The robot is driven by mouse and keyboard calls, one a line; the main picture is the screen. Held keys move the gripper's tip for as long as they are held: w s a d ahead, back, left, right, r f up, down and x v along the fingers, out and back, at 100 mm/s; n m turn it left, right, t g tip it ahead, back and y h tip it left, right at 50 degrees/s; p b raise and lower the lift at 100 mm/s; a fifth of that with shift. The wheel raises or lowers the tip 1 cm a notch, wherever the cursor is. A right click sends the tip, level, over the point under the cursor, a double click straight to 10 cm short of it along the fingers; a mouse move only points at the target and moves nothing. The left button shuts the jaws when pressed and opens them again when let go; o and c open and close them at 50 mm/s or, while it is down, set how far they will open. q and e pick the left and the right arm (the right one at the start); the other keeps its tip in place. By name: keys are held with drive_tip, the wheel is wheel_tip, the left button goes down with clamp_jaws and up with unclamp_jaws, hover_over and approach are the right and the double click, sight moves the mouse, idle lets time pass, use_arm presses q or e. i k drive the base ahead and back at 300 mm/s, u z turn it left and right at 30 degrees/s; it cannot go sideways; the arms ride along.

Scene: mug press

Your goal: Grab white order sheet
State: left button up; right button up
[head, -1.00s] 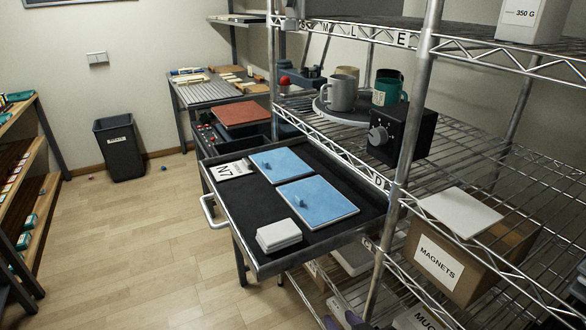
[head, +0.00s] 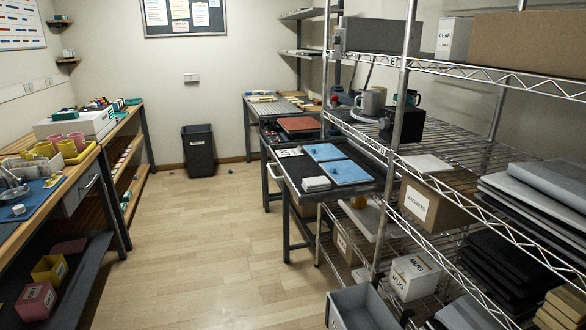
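Several flat white things are in the head view, and I cannot tell for sure which is the order sheet. A white card with dark marks (head: 289,152) lies at the back left of the black-topped drawer table. A small white stack (head: 316,184) lies at its front. A plain white flat piece (head: 427,164) lies on the wire rack. White papers (head: 200,15) are pinned on the wall board. Neither of my grippers is in view.
The wire rack (head: 406,90) fills the right side, with a MAGNETS box (head: 432,203) and a grey bin (head: 360,308). A workbench with cups (head: 45,149) lines the left. A black waste bin (head: 198,151) stands at the back.

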sight(299, 151)
drive_tip(key=z, duration=0.4)
drive_tip(key=k, duration=0.15)
drive_tip(key=u, duration=1.05)
drive_tip(key=i, duration=6.95)
drive_tip(key=z, duration=3.4)
